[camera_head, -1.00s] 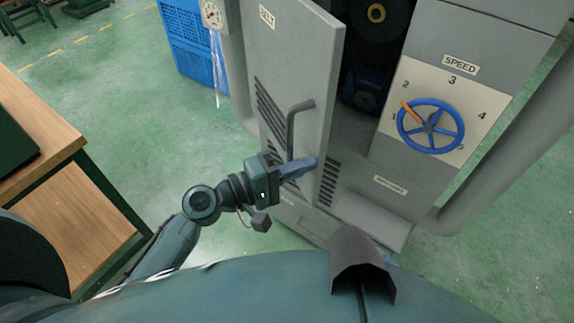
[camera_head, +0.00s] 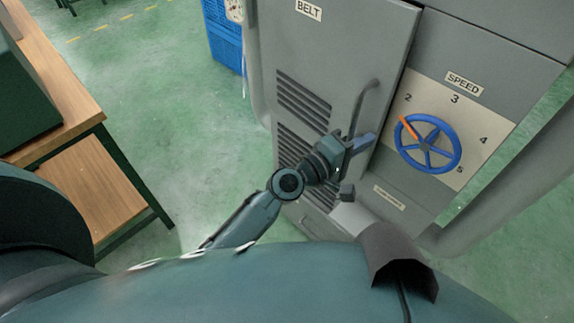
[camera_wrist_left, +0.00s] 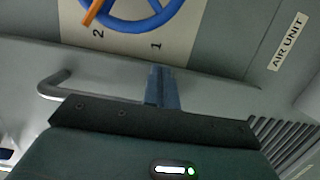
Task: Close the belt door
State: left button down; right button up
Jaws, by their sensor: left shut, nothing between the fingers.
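The belt door (camera_head: 335,60) is a grey panel with a "BELT" label and dark vent slots. In the head view it lies nearly flush with the machine front, and a thin dark line runs along its right edge. Its bent grey handle (camera_head: 362,105) is near that edge, and the handle also shows in the left wrist view (camera_wrist_left: 58,84). My left gripper (camera_head: 367,141) is shut and empty, with its blue-grey fingers at the door's right edge beside the handle. The fingers also show in the left wrist view (camera_wrist_left: 161,84). My right gripper is out of view.
A cream speed panel with a blue handwheel (camera_head: 428,144) and orange pointer is just right of the door. A wooden bench (camera_head: 75,115) stands at the left. A blue crate (camera_head: 224,40) is behind the machine. The green floor between bench and machine is clear.

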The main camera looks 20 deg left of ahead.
pick_arm(q)
jog(key=x, duration=0.2)
jog(key=shift+w+d+r, duration=0.1)
jog(key=shift+w+r, duration=0.15)
jog(key=shift+w, duration=0.2)
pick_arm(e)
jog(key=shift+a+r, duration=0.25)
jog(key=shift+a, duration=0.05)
pick_arm(q)
jog(key=shift+r, duration=0.15)
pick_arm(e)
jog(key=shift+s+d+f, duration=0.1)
pick_arm(q)
jog(key=shift+s, duration=0.1)
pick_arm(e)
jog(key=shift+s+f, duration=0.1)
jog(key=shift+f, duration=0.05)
